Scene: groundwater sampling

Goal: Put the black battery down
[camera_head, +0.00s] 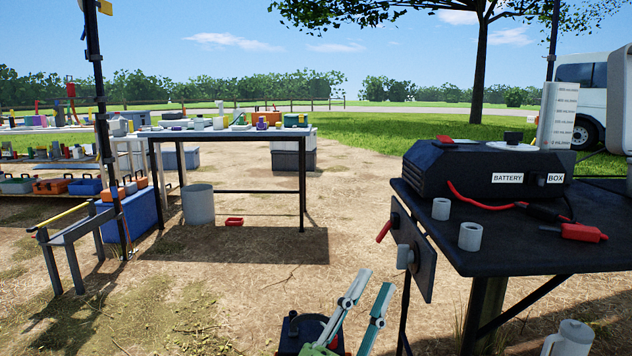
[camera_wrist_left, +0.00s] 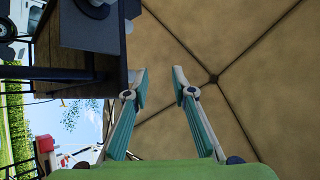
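A black battery box (camera_head: 475,170) labelled "BATTERY BOX" sits on the dark table (camera_head: 500,259) at right. I cannot tell whether a separate battery is inside it. My left gripper (camera_head: 371,287) is low in front of the table, left of its leg, with its fingers pointing up. In the left wrist view the gripper (camera_wrist_left: 160,72) is open, with nothing between the fingers. A dark object (camera_head: 302,331) with red and blue bits is partly cut off at the bottom edge beside the gripper; I cannot tell what it is. My right gripper is not seen.
Two grey cups (camera_head: 470,236) and a red-handled clamp (camera_head: 583,233) on a cable lie on the dark table. A panel with a red lever (camera_head: 384,232) hangs at its left side. A white jug (camera_head: 569,338) stands below. Bare ground (camera_head: 250,270) lies open to the left.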

